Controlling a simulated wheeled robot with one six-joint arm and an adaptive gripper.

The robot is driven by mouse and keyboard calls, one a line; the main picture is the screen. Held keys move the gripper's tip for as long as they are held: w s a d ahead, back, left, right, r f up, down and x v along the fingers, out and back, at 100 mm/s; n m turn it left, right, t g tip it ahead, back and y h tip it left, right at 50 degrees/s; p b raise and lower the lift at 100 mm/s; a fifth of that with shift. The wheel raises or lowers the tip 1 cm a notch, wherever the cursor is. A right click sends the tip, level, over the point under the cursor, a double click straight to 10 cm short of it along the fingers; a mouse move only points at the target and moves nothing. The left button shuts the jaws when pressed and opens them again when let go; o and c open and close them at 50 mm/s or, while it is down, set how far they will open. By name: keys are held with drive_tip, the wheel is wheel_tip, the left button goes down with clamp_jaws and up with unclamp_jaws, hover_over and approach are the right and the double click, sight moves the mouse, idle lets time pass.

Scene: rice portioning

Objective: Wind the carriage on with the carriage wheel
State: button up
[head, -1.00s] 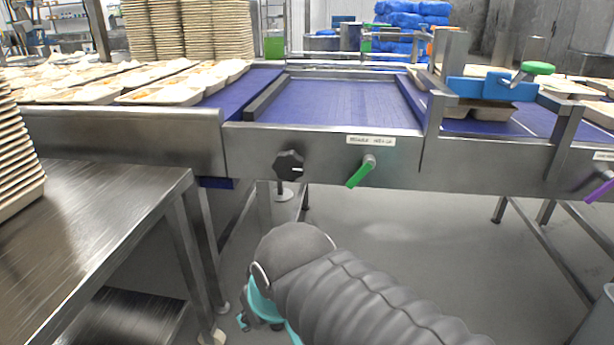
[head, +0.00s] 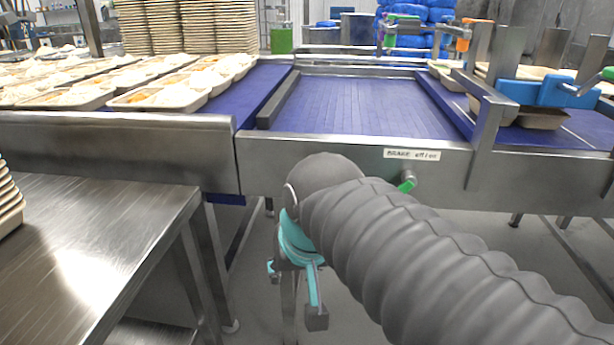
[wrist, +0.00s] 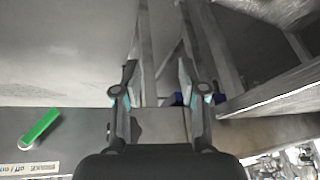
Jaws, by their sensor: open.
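The black carriage wheel is hidden behind my arm in the head view, and I cannot make it out surely in the wrist view. My gripper (head: 294,293) hangs below the front rail (head: 330,150) of the belt frame. In the wrist view my gripper (wrist: 158,80) is open, with nothing visible between its fingers. The green brake lever (head: 407,181) sticks out from behind my arm under its label (head: 411,155). The lever also shows in the wrist view (wrist: 38,129), left of my fingers.
A steel table (head: 90,220) stands at the left, close to my arm. Food trays (head: 165,96) lie on the left conveyor. A blue block (head: 540,92) on steel brackets stands over the belt at the right. Clear floor lies under the frame.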

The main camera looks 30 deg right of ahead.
drive_tip(key=w+d+r+m+g, duration=0.1)
drive_tip(key=w+d+r+m, duration=0.3)
drive_tip(key=w+r+m, duration=0.1)
drive_tip(key=w+d+r+m+g+b, duration=0.1)
drive_tip(key=w+d+r+m+g, duration=0.1)
drive_tip(key=w+d+r+m, duration=0.2)
drive_tip(key=w+d+r+m+g+b, duration=0.1)
drive_tip(key=w+d+r+m, duration=0.3)
drive_tip(key=m, duration=0.7)
drive_tip(key=shift+w+d+r+m+g, duration=0.15)
drive_tip(key=shift+w+r, duration=0.25)
drive_tip(key=shift+w, duration=0.4)
drive_tip(key=shift+w+r+m+g, duration=0.1)
drive_tip(key=shift+w+r, duration=0.3)
drive_tip(key=shift+w, duration=0.4)
drive_tip(key=shift+w+d+r+m+g, duration=0.15)
drive_tip(key=shift+w+r, duration=0.25)
drive_tip(key=shift+w, duration=0.4)
drive_tip(key=shift+w+d+f+m, duration=0.1)
drive_tip(key=shift+w+d+m, duration=0.25)
drive_tip(key=shift+m, duration=0.25)
wheel_tip(320, 180, down, 13)
drive_tip(key=b, duration=0.4)
drive_tip(key=shift+f, duration=0.1)
drive_tip(key=shift+c, duration=0.3)
